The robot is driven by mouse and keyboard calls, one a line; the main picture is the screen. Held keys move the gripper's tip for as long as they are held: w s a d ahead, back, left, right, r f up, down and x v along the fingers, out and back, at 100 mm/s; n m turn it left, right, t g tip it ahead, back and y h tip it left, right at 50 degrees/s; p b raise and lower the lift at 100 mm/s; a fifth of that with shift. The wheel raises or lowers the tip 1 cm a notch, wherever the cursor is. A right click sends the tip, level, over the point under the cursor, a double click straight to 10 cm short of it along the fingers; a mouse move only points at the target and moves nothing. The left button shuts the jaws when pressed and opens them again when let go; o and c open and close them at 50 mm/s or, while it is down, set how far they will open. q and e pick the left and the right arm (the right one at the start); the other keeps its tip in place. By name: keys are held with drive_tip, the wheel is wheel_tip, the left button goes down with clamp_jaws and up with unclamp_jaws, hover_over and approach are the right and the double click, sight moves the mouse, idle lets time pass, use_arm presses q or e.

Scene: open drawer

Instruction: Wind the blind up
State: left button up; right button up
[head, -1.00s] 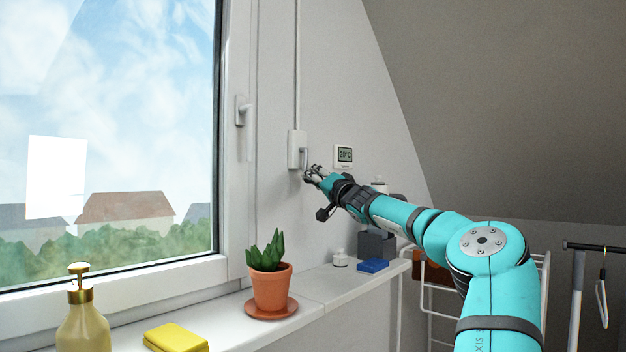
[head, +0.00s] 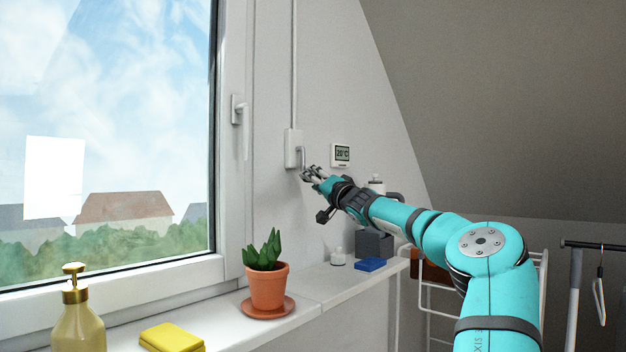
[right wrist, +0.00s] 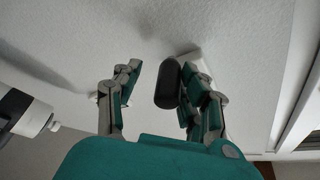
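A white winder box (head: 293,149) is on the wall right of the window, with a thin white tube running up from it. Its small crank handle (head: 302,156) hangs at its right side. My right gripper (head: 308,174) is just below and right of the handle. In the right wrist view a black rounded knob (right wrist: 168,85) lies between the fingers of my right gripper (right wrist: 158,90), close to the right finger, with a clear gap to the left finger. The gripper is open. The blind itself cannot be made out in the window (head: 110,110). My left gripper is out of view.
A thermostat (head: 342,154) is on the wall right of the winder. On the sill (head: 225,325) are a potted plant (head: 268,286), a soap dispenser (head: 79,320), a yellow sponge (head: 172,338), a blue block (head: 370,265) and a grey box (head: 374,245). A drying rack (head: 425,310) stands right.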

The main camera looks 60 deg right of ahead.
drive_tip(key=shift+o, duration=0.2)
drive_tip(key=shift+a+r, duration=0.15)
drive_tip(key=shift+r, duration=0.15)
drive_tip(key=shift+s+a+f, duration=0.15)
drive_tip(key=shift+s+a, duration=0.05)
drive_tip(key=shift+s, duration=0.4)
drive_tip(key=v, duration=1)
drive_tip(key=shift+s+a+f, duration=0.2)
drive_tip(key=shift+s+f, duration=0.05)
drive_tip(key=shift+f, duration=0.05)
